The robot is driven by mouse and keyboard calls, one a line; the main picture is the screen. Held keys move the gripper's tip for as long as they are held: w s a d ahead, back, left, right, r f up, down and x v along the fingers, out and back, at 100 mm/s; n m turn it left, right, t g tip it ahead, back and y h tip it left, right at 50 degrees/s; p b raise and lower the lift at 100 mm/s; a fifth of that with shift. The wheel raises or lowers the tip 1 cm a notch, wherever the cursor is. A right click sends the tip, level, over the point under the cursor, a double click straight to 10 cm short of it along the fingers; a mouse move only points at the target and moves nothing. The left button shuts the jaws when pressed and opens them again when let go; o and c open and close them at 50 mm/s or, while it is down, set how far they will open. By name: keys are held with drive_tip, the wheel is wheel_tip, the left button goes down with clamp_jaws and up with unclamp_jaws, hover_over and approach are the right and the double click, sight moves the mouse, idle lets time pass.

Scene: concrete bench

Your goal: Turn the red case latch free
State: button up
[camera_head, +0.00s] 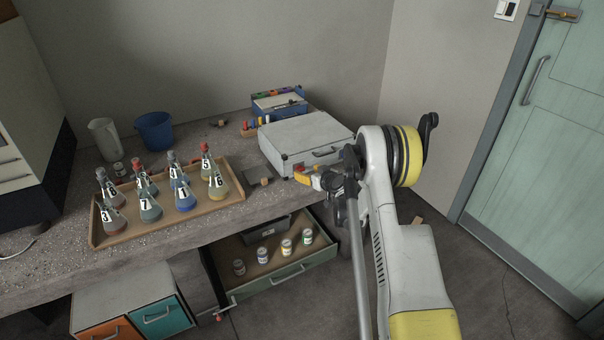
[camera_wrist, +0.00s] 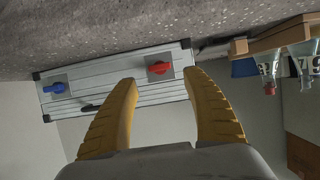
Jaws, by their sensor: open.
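The pale grey case (camera_head: 300,132) lies shut on the bench. It also shows in the wrist view (camera_wrist: 118,90), where its front bears a red latch (camera_wrist: 159,69), a blue latch (camera_wrist: 55,88) and a dark handle (camera_wrist: 90,107). My gripper (camera_wrist: 164,78) is open and empty, its yellow fingers pointing at the case front. The red latch lies between the fingertips in the picture, apparently beyond them, with no contact visible. In the head view my gripper (camera_head: 307,173) is close to the front left of the case and makes the latch hard to make out.
A wooden tray (camera_head: 104,237) of numbered flasks stands left of the case. An open drawer (camera_head: 283,272) with several small jars juts out below. A blue toolbox (camera_head: 279,104) is behind the case; a blue bucket (camera_head: 154,132) and grey jug (camera_head: 105,139) stand at the back left.

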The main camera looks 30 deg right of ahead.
sight(300, 168)
drive_tip(key=b+x, duration=0.1)
drive_tip(key=x, duration=0.4)
drive_tip(key=shift+c, duration=0.5)
drive_tip(key=shift+s, duration=0.1)
drive_tip(key=c, duration=1.1)
